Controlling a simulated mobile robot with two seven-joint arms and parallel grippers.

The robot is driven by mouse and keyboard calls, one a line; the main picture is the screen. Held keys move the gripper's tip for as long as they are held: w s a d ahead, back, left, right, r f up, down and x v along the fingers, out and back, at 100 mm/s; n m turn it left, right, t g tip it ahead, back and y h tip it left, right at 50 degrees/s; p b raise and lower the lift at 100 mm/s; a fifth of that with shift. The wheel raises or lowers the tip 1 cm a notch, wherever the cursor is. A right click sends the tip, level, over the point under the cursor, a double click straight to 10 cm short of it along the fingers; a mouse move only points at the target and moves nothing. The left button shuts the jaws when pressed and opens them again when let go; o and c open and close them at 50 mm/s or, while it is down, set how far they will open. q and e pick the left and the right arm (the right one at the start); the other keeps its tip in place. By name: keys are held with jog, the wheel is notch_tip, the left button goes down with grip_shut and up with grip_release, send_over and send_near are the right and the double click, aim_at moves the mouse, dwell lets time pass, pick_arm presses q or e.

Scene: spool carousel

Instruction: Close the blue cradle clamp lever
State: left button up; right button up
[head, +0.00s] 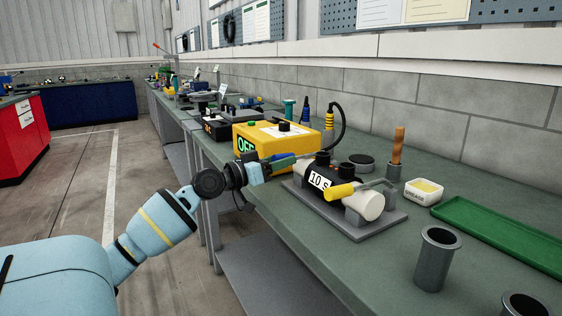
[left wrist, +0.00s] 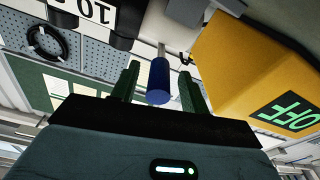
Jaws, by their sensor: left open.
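The cradle (head: 372,222) is a grey plate on the bench. It bears a white cylinder (head: 367,205) with a black band (head: 317,168) marked "10 S". A yellow-handled lever (head: 342,191) lies across its near end. The blue lever handle (left wrist: 158,82) shows in the left wrist view on a thin metal rod, between my two green fingers. My left gripper (head: 284,162) is open at the cradle's far end, with a finger on each side of the blue handle; I cannot tell whether they touch it. In the head view the gripper largely hides this handle. My right gripper is out of view.
A yellow box (head: 270,140) with a green "OFF" sign stands close beside my left gripper; it also looms in the left wrist view (left wrist: 235,60). A grey cup (head: 436,262), a white dish (head: 423,192) and a green tray (head: 500,232) stand to the right.

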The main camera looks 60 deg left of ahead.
pick_arm(q)
jog(key=s, duration=0.7)
jog(key=shift+s+a+f, duration=0.15)
jog(key=shift+a+f, duration=0.05)
jog(key=shift+f, duration=0.15)
dwell(0.4)
